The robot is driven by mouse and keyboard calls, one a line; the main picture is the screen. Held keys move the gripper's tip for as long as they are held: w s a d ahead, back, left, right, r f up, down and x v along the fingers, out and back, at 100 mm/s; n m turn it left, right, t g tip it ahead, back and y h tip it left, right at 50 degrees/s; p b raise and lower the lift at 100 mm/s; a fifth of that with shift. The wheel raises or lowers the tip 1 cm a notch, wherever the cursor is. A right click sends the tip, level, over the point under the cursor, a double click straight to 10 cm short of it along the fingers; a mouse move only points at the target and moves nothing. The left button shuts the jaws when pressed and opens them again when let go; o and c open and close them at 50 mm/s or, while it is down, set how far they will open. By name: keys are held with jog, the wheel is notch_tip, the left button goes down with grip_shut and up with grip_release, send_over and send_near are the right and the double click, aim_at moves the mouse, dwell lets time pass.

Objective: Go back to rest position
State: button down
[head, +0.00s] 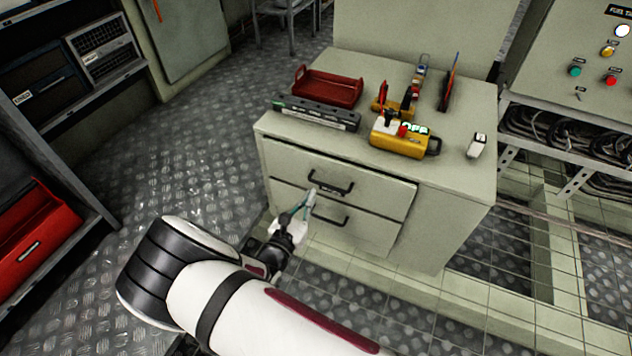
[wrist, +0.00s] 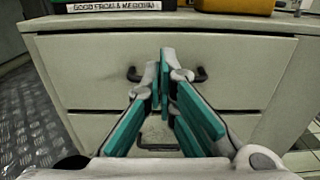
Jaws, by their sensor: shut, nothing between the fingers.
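My gripper (head: 311,196) is in front of the beige drawer cabinet (head: 455,213) in the head view. Its fingers are shut with nothing between them, and the fingertips (wrist: 165,62) point at the upper drawer in the wrist view. The upper drawer (head: 380,193) has a black handle (head: 332,189), and the fingertips overlap the handle's left end in the head view. I cannot tell whether they touch it. In the wrist view the fingers cover the middle of that handle (wrist: 199,75). The lower drawer (head: 370,231) has a similar handle (head: 331,222).
On the cabinet top are a red tray (head: 328,87), a black labelled strip (head: 316,112), a yellow device (head: 400,139) and several tools. A shelf with a red toolbox (head: 33,239) stands at left. A control panel (head: 585,60) is at right. The metal floor (head: 190,150) between is clear.

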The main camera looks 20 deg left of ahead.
jog(key=shift+s, duration=0.85)
jog(key=shift+r, duration=0.1)
